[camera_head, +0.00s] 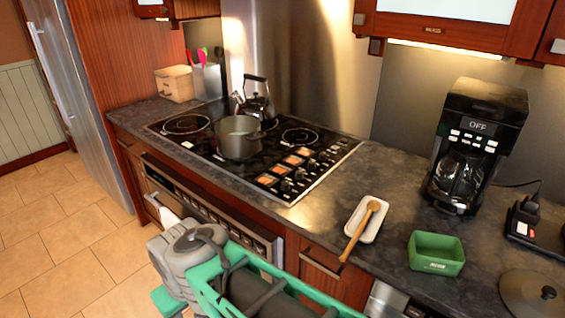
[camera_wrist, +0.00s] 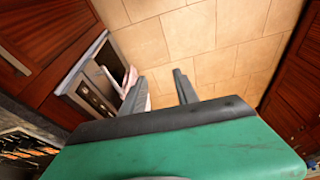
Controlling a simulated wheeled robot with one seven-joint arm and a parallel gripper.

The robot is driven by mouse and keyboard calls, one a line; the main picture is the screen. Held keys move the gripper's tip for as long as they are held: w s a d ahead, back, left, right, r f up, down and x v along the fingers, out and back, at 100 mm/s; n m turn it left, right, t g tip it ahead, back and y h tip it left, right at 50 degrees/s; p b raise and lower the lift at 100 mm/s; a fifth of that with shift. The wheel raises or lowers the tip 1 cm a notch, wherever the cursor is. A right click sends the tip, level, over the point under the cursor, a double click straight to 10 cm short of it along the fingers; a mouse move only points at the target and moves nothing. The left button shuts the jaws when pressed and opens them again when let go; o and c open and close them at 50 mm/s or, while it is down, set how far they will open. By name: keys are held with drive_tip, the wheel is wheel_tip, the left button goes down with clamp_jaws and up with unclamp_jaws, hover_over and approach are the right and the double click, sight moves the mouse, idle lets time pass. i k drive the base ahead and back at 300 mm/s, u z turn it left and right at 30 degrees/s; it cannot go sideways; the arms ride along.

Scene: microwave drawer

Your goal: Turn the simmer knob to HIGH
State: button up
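The black cooktop (camera_head: 262,160) is set in the dark counter in the head view. A group of dark knobs (camera_head: 300,173) stands on its right part, beside orange-lit label panels (camera_head: 268,181). The labels are too small to read, so I cannot tell which knob is the simmer knob or how it is set. My gripper (camera_wrist: 158,78) shows in the wrist view with its two grey fingers apart and nothing between them. It points down toward the tiled floor in front of the cabinets, away from the knobs. The cooktop's edge shows at the wrist view's lower left.
A grey pot (camera_head: 239,137) and a kettle (camera_head: 257,98) stand on the cooktop. A spoon rest (camera_head: 355,222) with a wooden spoon (camera_head: 361,232), a green box (camera_head: 436,254) and a coffee maker (camera_head: 475,145) stand to the right. The floor (camera_head: 75,240) is clear.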

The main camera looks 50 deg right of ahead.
sight(299, 175)
drive_tip(key=z, duration=0.3)
drive_tip(key=i, duration=0.85)
drive_tip(key=z, duration=0.45)
